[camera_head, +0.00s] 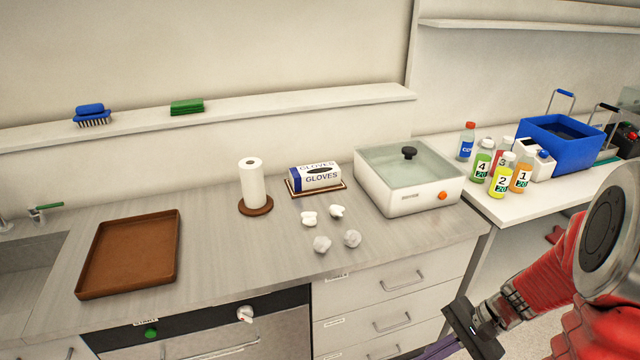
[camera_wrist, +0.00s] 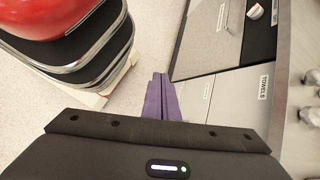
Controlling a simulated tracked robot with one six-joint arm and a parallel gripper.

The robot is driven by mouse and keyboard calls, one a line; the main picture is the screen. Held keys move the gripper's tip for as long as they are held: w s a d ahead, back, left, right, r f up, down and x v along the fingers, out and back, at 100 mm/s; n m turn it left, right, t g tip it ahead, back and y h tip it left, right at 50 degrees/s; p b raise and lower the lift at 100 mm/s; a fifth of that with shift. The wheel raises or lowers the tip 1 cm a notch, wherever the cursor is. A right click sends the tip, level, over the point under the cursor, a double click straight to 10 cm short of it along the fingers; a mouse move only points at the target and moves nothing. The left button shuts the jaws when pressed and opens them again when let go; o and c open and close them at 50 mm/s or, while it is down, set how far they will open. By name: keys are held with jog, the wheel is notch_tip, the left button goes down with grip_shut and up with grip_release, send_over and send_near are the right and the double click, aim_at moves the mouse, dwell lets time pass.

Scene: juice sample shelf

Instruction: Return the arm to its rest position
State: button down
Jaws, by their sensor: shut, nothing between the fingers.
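My gripper (camera_head: 438,349) is low at the bottom edge of the head view, in front of the drawers and below the counter top. My red arm reaches down to it from the right. In the wrist view, the purple fingers (camera_wrist: 160,97) are shut together with nothing between them. They are over the floor, between my red and black base and the drawer fronts. Part of the fingers is cut off in the head view.
The drawer unit (camera_head: 394,300) is close to my gripper. The counter (camera_head: 215,235) holds a brown tray (camera_head: 88,262), paper towel roll (camera_head: 252,184), glove box (camera_head: 316,177), several crumpled white pieces and a white lidded bath (camera_head: 405,198). Numbered bottles (camera_head: 502,178) and a blue bin (camera_head: 570,155) stand right.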

jog(key=s+a+r+n+t+h, duration=0.2)
jog(key=r+n, duration=0.2)
jog(key=r, duration=0.3)
jog(key=s+a+r+n+t+h, duration=0.2)
jog(key=a+r+n, duration=0.1)
jog(key=r, duration=0.4)
jog(key=s+a+r+n+t+h, duration=0.1)
jog(key=s+a+r+n+h, duration=0.1)
jog(key=r, duration=0.6)
jog(key=n+h, duration=0.1)
jog(key=n, duration=0.1)
jog(key=shift+a+n+t, duration=0.15)
jog(key=shift+n+t, duration=0.15)
jog(key=shift+t, duration=0.1)
jog(key=shift+s, duration=0.1)
